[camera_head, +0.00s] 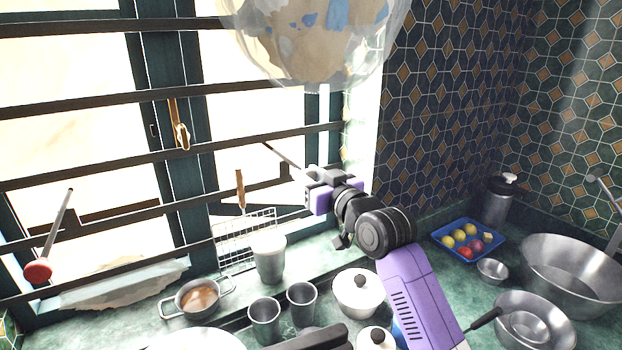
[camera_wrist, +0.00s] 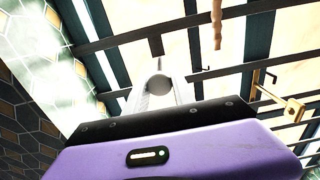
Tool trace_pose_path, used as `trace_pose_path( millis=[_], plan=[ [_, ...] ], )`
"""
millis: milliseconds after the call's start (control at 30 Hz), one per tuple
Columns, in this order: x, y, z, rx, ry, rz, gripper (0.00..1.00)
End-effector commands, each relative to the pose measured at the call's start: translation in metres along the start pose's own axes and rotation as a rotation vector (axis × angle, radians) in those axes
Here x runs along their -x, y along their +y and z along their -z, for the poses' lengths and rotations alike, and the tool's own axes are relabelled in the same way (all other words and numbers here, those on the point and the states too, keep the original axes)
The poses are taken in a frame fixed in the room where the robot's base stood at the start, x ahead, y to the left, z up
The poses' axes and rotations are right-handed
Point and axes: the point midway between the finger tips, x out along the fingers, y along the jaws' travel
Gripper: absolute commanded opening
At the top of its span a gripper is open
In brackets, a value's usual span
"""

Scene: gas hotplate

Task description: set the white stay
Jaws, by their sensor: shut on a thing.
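My gripper (camera_head: 312,183) is raised in front of the barred window, near its right side. It is shut on the white stay. The stay's thin dark rod (camera_head: 283,157) slants up and left from my fingers toward the window. In the wrist view, the stay's round pale knob (camera_wrist: 159,85) sits between the fingers of my gripper (camera_wrist: 159,93), with a short dark rod beyond it. The fingers hide part of the knob. I cannot tell where the rod's far end rests. A second stay with a red knob (camera_head: 38,270) stands at the window's left.
Dark horizontal bars (camera_head: 100,98) cross the window. A brass latch (camera_head: 180,130) is on the frame. A clear hanging bag (camera_head: 310,40) is above my gripper. A wire rack (camera_head: 245,238), metal cups (camera_head: 264,318) and a lidded white pot (camera_head: 358,292) stand below.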

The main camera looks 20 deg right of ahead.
Motion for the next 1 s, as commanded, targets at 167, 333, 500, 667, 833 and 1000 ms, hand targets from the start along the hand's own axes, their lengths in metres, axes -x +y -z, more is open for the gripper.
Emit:
trace_pose_path(
  millis=[167, 333, 500, 667, 833, 1000],
  plan=[
    [0.000, 0.000, -0.001, -0.001, -0.003, 0.000, 0.44],
    [0.000, 0.000, -0.001, -0.001, -0.002, 0.000, 0.48],
    [0.001, 0.000, -0.001, -0.001, -0.001, 0.000, 0.48],
    [0.012, 0.000, -0.001, -0.002, 0.001, 0.000, 0.48],
    [0.038, 0.001, -0.002, -0.002, 0.001, -0.001, 0.48],
    [0.062, 0.000, -0.002, -0.001, 0.000, 0.000, 0.48]
  ],
)
